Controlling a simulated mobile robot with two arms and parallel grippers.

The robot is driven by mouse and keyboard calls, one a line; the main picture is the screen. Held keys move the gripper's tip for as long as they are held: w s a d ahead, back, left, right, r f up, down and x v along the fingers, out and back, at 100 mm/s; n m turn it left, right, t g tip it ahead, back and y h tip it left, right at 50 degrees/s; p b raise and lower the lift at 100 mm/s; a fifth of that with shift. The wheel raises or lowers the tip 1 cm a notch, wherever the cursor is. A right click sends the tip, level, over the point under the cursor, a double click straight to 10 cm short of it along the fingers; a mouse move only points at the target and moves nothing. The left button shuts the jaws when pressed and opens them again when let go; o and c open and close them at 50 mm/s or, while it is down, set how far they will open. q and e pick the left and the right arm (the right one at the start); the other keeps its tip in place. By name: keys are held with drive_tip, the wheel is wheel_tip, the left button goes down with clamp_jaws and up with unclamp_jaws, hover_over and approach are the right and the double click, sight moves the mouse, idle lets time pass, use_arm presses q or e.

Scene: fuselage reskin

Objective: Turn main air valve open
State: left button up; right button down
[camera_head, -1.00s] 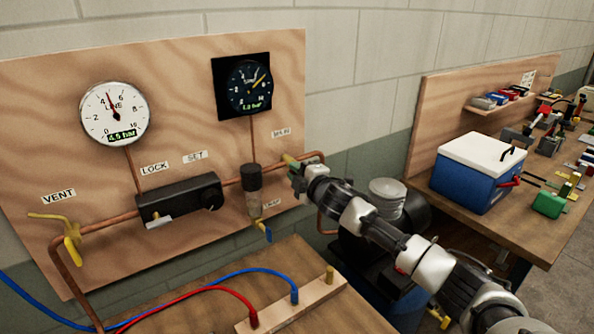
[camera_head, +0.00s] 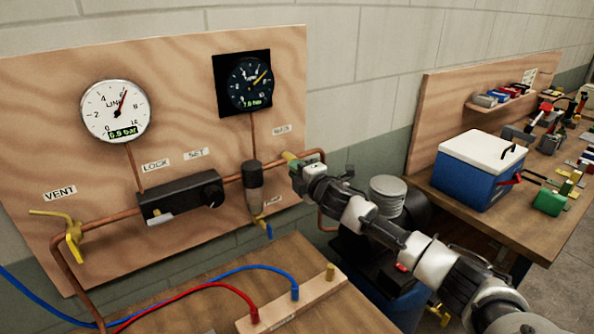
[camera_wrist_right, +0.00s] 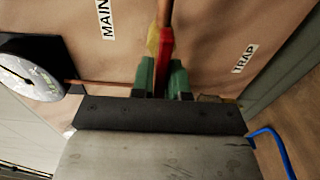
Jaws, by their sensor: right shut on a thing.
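The main air valve sits at the right end of the copper pipe on the plywood panel, under the MAIN label (camera_wrist_right: 106,18). Its red lever (camera_wrist_right: 166,47) shows in the right wrist view, with a brass-yellow body beside it. My right gripper (camera_wrist_right: 162,78) has its green fingers shut on this lever. In the head view my right gripper (camera_head: 298,170) is at the panel's right edge and hides most of the valve. My left gripper is not in view.
A white line gauge (camera_head: 116,111) and a dark gauge (camera_head: 249,84) hang on the panel. A black regulator (camera_head: 180,197), a filter bowl (camera_head: 253,188) and a yellow vent valve (camera_head: 74,247) sit along the pipe. A blue cooler box (camera_head: 478,170) stands on the right bench.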

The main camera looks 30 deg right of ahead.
drive_tip(key=c, duration=1.2)
unclamp_jaws()
drive_tip(key=s+d+b, duration=0.1)
drive_tip(key=s+b, duration=0.2)
drive_tip(key=s, duration=0.7)
drive_tip(key=shift+s+d+b, duration=0.25)
drive_tip(key=shift+s+b, duration=0.05)
drive_tip(key=shift+s, duration=0.05)
drive_tip(key=shift+f, duration=0.1)
